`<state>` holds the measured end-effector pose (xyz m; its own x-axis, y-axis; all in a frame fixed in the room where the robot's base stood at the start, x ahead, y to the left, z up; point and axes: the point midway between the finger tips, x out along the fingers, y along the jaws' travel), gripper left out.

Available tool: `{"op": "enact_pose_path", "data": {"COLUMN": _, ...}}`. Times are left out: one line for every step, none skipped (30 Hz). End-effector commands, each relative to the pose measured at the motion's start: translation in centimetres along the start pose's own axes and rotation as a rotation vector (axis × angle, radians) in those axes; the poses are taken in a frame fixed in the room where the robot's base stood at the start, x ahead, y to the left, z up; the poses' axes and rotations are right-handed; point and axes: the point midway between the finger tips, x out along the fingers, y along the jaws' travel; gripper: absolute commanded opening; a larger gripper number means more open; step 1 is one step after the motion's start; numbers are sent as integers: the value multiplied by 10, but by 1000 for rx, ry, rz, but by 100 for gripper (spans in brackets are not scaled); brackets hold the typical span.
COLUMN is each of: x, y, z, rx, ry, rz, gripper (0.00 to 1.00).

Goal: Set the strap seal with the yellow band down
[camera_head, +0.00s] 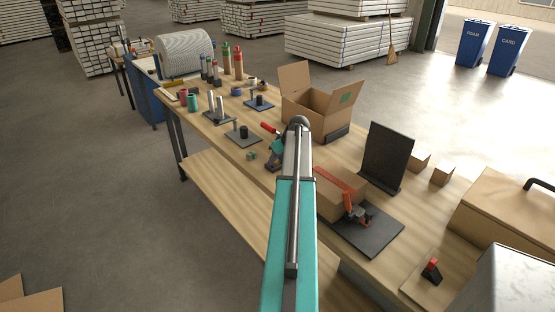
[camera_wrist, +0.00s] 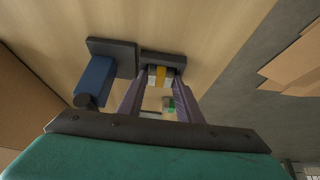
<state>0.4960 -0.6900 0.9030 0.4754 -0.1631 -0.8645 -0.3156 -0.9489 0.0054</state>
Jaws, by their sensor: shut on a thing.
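A small green-marked piece (camera_wrist: 170,106) shows between the fingers, farther back toward the palm in the picture. In the head view my gripper (camera_head: 273,160) is partly hidden behind my arm, low over the bench's near edge. The held seal cannot be made out there.
A blue block on a dark base (camera_wrist: 97,78) stands close left of the fingers. On the bench, a dark plate with a post (camera_head: 243,137), an open carton (camera_head: 308,112) and an upright black panel (camera_head: 386,157) stand around my gripper. A small green-marked piece (camera_head: 252,156) lies left.

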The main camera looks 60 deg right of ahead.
Motion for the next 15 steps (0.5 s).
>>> {"op": "enact_pose_path", "data": {"x": 3, "y": -1, "z": 2, "rx": 1, "ry": -4, "rz": -2, "gripper": 7}}
{"op": "enact_pose_path", "data": {"x": 4, "y": -1, "z": 3, "rx": 1, "ry": -4, "rz": -2, "gripper": 7}}
{"op": "enact_pose_path", "data": {"x": 5, "y": -1, "z": 4, "rx": 1, "ry": -4, "rz": -3, "gripper": 7}}
{"op": "enact_pose_path", "data": {"x": 6, "y": -1, "z": 4, "rx": 1, "ry": -5, "rz": -3, "gripper": 7}}
{"op": "enact_pose_path", "data": {"x": 6, "y": -1, "z": 5, "rx": 1, "ry": -5, "rz": -3, "gripper": 7}}
{"op": "enact_pose_path", "data": {"x": 7, "y": -1, "z": 5, "rx": 1, "ry": -6, "rz": -4, "gripper": 7}}
{"op": "enact_pose_path", "data": {"x": 8, "y": -1, "z": 6, "rx": 1, "ry": -7, "rz": -4, "gripper": 7}}
{"op": "enact_pose_path", "data": {"x": 9, "y": -1, "z": 6, "rx": 2, "ry": -7, "rz": -4, "gripper": 7}}
{"op": "enact_pose_path", "data": {"x": 10, "y": -2, "z": 7, "rx": 2, "ry": -8, "rz": -5, "gripper": 7}}
{"op": "enact_pose_path", "data": {"x": 11, "y": -2, "z": 8, "rx": 2, "ry": -9, "rz": -5, "gripper": 7}}
{"op": "enact_pose_path", "data": {"x": 11, "y": -2, "z": 8, "rx": 2, "ry": -10, "rz": -6, "gripper": 7}}
{"op": "enact_pose_path", "data": {"x": 11, "y": -2, "z": 9, "rx": 2, "ry": -11, "rz": -6, "gripper": 7}}
{"op": "enact_pose_path", "data": {"x": 12, "y": -2, "z": 9, "rx": 2, "ry": -12, "rz": -7, "gripper": 7}}
{"op": "enact_pose_path", "data": {"x": 12, "y": -2, "z": 9, "rx": 2, "ry": -13, "rz": -7, "gripper": 7}}
{"op": "enact_pose_path", "data": {"x": 12, "y": -2, "z": 10, "rx": 2, "ry": -14, "rz": -7, "gripper": 39}}
